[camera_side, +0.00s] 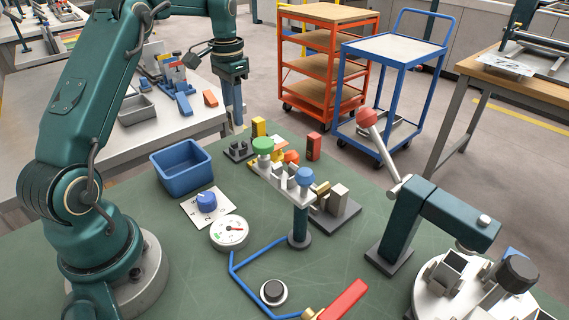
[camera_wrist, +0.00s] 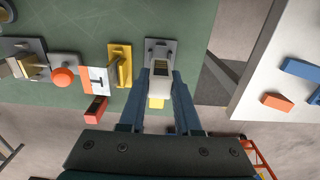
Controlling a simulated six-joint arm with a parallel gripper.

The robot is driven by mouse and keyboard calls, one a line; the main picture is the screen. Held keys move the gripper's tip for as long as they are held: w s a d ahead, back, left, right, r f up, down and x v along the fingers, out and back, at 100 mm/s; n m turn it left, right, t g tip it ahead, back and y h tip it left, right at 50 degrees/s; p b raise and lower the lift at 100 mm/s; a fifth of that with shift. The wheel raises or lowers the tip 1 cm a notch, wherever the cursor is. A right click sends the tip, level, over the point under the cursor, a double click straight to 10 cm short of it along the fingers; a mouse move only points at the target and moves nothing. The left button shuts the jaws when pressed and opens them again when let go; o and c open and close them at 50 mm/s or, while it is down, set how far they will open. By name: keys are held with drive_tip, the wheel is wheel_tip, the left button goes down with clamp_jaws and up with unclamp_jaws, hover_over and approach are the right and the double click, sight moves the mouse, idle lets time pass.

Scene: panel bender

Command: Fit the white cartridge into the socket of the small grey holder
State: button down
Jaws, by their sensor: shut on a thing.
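The white cartridge (camera_wrist: 159,87) is between the two blue fingers of my gripper (camera_wrist: 159,100) in the wrist view. My gripper is shut on it. The small grey holder (camera_wrist: 160,46) is a plate with a dark opening, just beyond the cartridge in that view. In the side view my gripper (camera_side: 235,122) points down above the dark grey holder (camera_side: 238,150), at the table's back edge. I cannot make out the cartridge in the side view. Whether the cartridge touches the holder or is in its socket, I cannot tell.
A yellow bracket (camera_wrist: 120,66) stands close beside the holder. A yellow block (camera_side: 258,127) and a red block (camera_side: 314,146) are nearby. A blue bin (camera_side: 182,170) and a white bracket with green and blue knobs (camera_side: 283,177) stand in front.

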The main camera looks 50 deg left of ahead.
sight(236, 131)
drive_tip(key=shift+f, duration=2.1)
drive_tip(key=shift+f, duration=0.65)
drive_tip(key=c, duration=0.5)
unclamp_jaws()
drive_tip(key=shift+o, duration=0.2)
drive_tip(key=shift+o, duration=1.3)
drive_tip(key=shift+r, duration=0.1)
drive_tip(key=shift+r, duration=4.4)
